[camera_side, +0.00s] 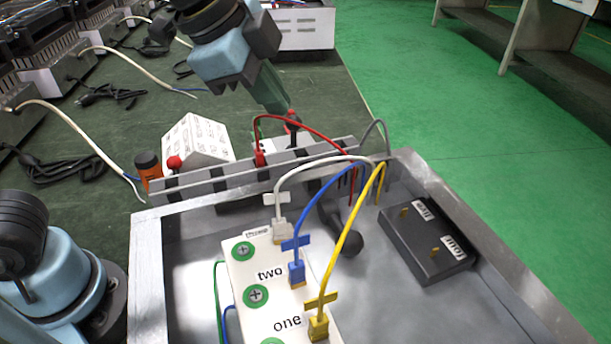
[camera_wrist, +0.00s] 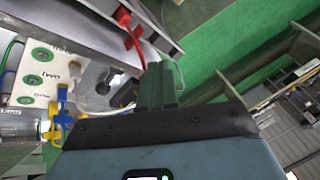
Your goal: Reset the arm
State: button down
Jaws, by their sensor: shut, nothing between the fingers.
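My gripper (camera_side: 279,103) is shut and empty. It hangs at the top middle of the side view, tilted down to the right, with its green fingertips close to a small red and black plug (camera_side: 291,126); I cannot tell whether they touch. In the wrist view the shut green fingers (camera_wrist: 157,78) show at the middle, to the right of the white block. The white block (camera_side: 255,282) is labelled "two" and "one" and has green terminals. A white plug (camera_side: 282,230), a blue plug (camera_side: 297,272) and a yellow plug (camera_side: 318,327) stand in it.
A grey slotted rack (camera_side: 215,178) runs along the back of the metal tray, with a red lead (camera_side: 310,130) over it. A black box (camera_side: 425,241) lies at the tray's right. A white labelled box (camera_side: 198,138) and loose cables lie on the dark table behind.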

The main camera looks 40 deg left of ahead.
jog(key=s+a+f+n+t+y, duration=0.1)
jog(key=s+a+f+n+y, duration=0.1)
jog(key=a+f+n, duration=1)
jog(key=shift+a+f+n+t, duration=0.4)
jog(key=shift+a+n, duration=0.1)
jog(key=shift+a, duration=0.55)
jog(key=c, duration=1.8)
grip_release()
jog(key=shift+w, duration=0.1)
